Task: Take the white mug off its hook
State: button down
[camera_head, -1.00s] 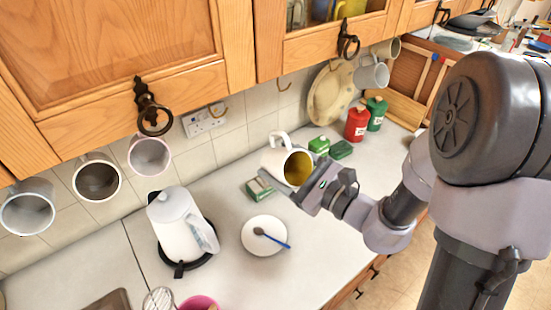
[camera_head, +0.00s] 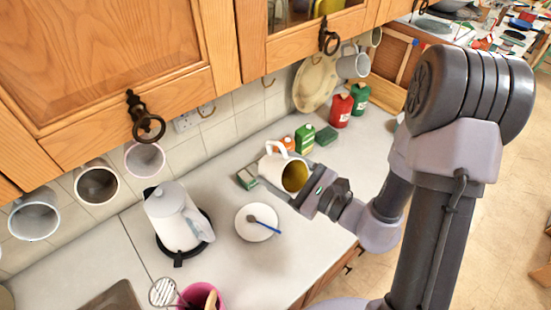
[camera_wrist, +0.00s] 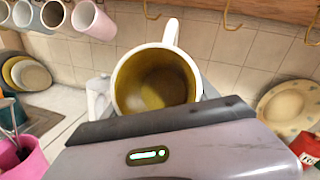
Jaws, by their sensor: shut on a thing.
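A white mug with a yellow-olive inside (camera_head: 271,168) is held in the air above the worktop, away from the hooks. My gripper (camera_head: 303,190) is shut on the mug at its rim side. In the wrist view the mug (camera_wrist: 120,82) shows its open mouth toward the camera and its handle at the top. The gripper body (camera_wrist: 185,140) covers the mug's lower part, so the fingertips are hidden. Empty brass hooks (camera_wrist: 232,18) show on the underside of the cupboard, one also in the head view (camera_head: 268,81).
Several mugs hang under the cupboard at left, such as a pink one (camera_head: 144,159). A plate (camera_head: 312,87) leans at the back.

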aim_at(299, 188)
jog(key=shift+s+d+f+p, duration=0.2)
jog(key=shift+s+d+p, duration=0.3)
jog(key=shift+p, duration=0.4)
jog(key=shift+s+d+f+p, duration=0.15)
jog(key=shift+s+d+p, duration=0.15)
jog(key=shift+s+p, duration=0.4)
jog(key=shift+s+d+f, duration=0.25)
jog(key=shift+d+f, duration=0.1)
jog(key=s+d+f, duration=0.3)
jog(key=s+d, duration=0.2)
jog(key=s, duration=0.2)
jog(key=shift+s+d+f, duration=0.15)
jog(key=shift+s+d, duration=0.05)
